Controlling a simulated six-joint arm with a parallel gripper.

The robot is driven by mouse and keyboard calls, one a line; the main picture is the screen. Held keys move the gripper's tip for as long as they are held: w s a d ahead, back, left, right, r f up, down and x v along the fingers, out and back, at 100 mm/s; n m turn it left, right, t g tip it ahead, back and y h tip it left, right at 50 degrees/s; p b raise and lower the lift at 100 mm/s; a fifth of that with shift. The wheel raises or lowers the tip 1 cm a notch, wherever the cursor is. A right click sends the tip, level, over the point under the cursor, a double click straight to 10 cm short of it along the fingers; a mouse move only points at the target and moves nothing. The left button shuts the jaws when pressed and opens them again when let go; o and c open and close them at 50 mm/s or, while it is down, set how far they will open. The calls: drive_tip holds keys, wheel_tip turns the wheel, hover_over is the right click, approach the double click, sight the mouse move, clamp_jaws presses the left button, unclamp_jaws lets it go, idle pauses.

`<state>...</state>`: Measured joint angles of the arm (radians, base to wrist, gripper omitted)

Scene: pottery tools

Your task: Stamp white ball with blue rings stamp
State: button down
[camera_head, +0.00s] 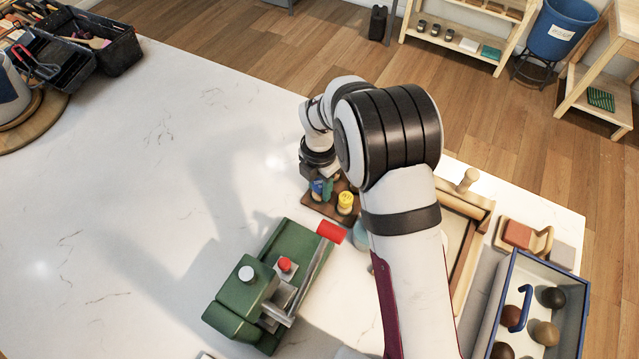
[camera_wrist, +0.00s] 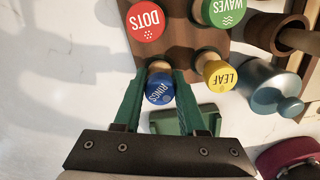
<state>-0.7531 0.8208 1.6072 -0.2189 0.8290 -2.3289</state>
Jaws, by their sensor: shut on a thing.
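The blue rings stamp (camera_wrist: 160,90) has a round blue top marked RINGS and stands at the edge of the brown wooden stamp rack (camera_wrist: 180,40). My gripper (camera_wrist: 161,74) is shut on it, with one green finger on each side. In the head view my gripper (camera_head: 318,178) is over the rack (camera_head: 333,211), and my arm hides part of it. The stamp's lower end is hidden in the wrist view. I cannot make out a white ball in either view.
A green press (camera_head: 235,300) with a red handle stands in front. A blue-rimmed tray (camera_head: 545,266) holds dark and brown balls at right.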

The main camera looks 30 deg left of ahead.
drive_tip(key=shift+f, duration=0.2)
drive_tip(key=shift+c, duration=2)
unclamp_jaws()
wheel_tip(320, 180, up, 16)
drive_tip(key=s+d+r+m, duration=0.3)
drive_tip(key=d+m, duration=0.6)
drive_tip(key=s+d+r+m, duration=0.3)
drive_tip(key=d+m, duration=0.6)
drive_tip(key=s+d+f+m+y, duration=0.1)
drive_tip(key=s+d+m, duration=0.3)
drive_tip(key=s+m, duration=0.3)
drive_tip(key=s+d+f+m, duration=0.1)
drive_tip(key=s+d+m, duration=0.4)
drive_tip(key=m, duration=0.8)
drive_tip(key=shift+s+f+y, duration=0.15)
drive_tip(key=shift+s+y, duration=0.25)
drive_tip(key=shift+s, duration=0.5)
